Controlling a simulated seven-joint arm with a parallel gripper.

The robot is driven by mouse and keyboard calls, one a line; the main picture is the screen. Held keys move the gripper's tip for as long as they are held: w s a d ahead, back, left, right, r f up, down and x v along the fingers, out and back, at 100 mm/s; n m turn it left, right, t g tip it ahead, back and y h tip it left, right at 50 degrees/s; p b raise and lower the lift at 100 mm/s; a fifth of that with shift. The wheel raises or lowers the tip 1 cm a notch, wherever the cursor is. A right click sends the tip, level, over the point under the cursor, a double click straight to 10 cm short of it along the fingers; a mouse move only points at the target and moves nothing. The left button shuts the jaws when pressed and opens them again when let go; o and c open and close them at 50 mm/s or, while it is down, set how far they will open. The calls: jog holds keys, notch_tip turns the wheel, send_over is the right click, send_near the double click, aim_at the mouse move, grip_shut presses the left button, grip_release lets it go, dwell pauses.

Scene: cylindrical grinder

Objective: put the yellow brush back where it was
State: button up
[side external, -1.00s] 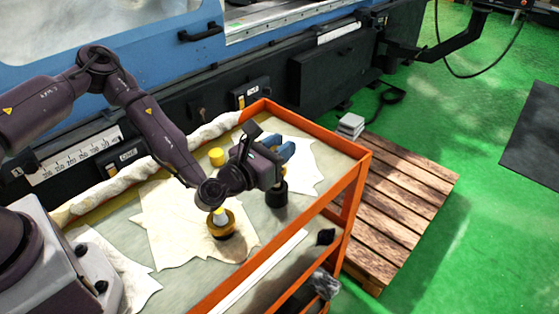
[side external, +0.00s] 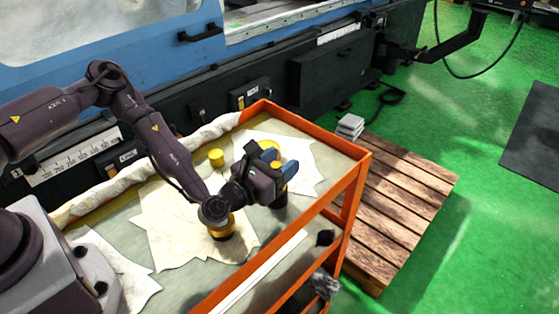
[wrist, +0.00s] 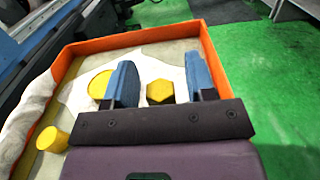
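My gripper (side external: 272,160) is open over the right part of the cart's top, its two blue fingers spread. In the wrist view my gripper (wrist: 163,78) has a yellow six-sided piece (wrist: 160,91) showing between its fingers, with gaps on both sides. In the side view, yellow shows just under a finger, above a dark round base (side external: 279,201); this looks like the yellow brush, mostly hidden by my gripper. A round yellow thing (wrist: 100,83) lies left of the left finger, partly covered by it. I cannot tell for certain which yellow item is the brush.
A short yellow cylinder (side external: 217,157) stands on the cart's top. The cart's orange rim (side external: 350,152) surrounds the surface. A rolled white cloth (side external: 160,160) lies along the machine side.

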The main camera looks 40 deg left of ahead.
jog(key=shift+s+r, duration=0.15)
jog(key=shift+r, duration=0.4)
jog(key=s+r, duration=0.4)
jog(key=r, duration=0.3)
jog(key=shift+s, duration=0.35)
